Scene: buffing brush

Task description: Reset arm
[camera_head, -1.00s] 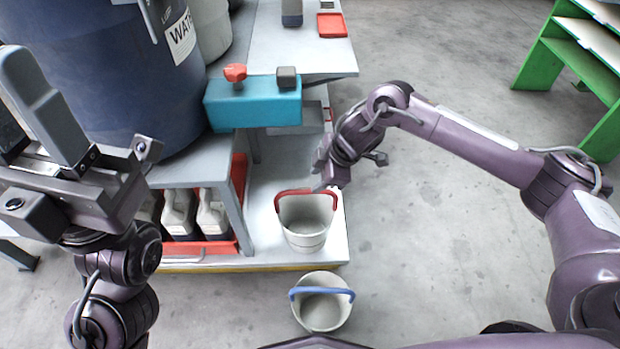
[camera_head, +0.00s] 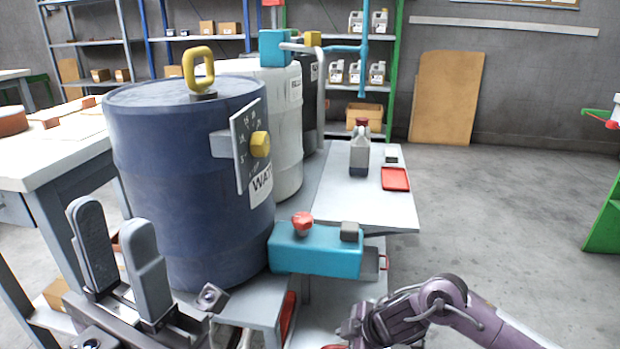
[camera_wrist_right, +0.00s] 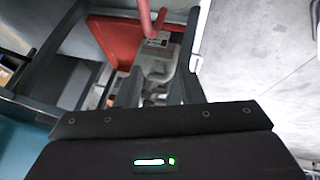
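My left gripper (camera_head: 113,232) stands at the lower left of the head view. Its two grey fingers point up and are apart, with nothing between them. My right arm comes in from the lower right of the head view; its gripper end is low, below the teal box, and largely cut off by the frame's bottom. In the right wrist view, the dark fingers of my right gripper (camera_wrist_right: 158,75) are apart. A red curved bar (camera_wrist_right: 148,25) and a grey bottle-like shape show beyond and between them; I see no clear grip on either.
A big blue barrel (camera_head: 190,180) stands close to the left gripper. A teal box (camera_head: 315,252) with a red knob sits right of it. A bottle (camera_head: 359,155) and a red tray (camera_head: 395,179) are on the white bench (camera_head: 350,205). Open floor lies to the right.

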